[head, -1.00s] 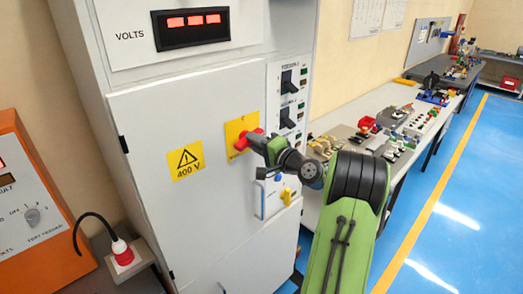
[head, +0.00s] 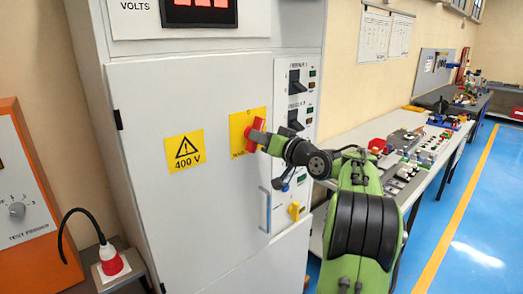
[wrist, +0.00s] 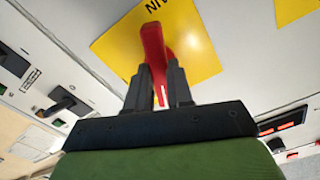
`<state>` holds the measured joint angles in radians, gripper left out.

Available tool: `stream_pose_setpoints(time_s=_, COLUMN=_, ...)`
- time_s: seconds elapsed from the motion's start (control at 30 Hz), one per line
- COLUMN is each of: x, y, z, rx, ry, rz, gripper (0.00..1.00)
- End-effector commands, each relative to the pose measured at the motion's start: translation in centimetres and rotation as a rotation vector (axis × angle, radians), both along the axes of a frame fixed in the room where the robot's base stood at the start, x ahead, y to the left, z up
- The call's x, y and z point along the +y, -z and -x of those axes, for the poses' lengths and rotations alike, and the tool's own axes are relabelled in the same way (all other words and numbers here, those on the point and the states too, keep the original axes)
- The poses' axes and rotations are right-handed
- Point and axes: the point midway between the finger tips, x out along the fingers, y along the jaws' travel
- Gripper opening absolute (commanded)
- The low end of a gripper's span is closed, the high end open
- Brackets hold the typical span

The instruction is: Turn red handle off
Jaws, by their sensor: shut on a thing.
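The red handle (head: 256,134) sits on a yellow plate (head: 237,128) on the front of the grey cabinet. In the head view it stands close to upright, leaning slightly. My gripper (head: 267,143) reaches it from the right. In the wrist view the red handle (wrist: 153,45) runs down between the two dark fingers of my gripper (wrist: 160,88), which are shut on its end. The yellow plate (wrist: 195,42) looks tilted there, and most of its lettering is hidden behind the handle and fingers.
The cabinet door (head: 155,90) carries a 400 V warning sign (head: 185,151). A cluttered bench (head: 400,165) runs along the right wall.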

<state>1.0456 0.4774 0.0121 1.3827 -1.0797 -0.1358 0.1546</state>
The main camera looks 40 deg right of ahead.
Motion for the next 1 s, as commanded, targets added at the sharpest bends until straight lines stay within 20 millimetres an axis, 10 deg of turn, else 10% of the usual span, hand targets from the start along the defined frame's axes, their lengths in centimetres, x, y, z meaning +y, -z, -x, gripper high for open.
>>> stream_pose_setpoints(time_s=1.0, x=-0.01, y=0.13, z=-0.03, rx=-0.007, ry=-0.002, rz=0.430, gripper=0.00)
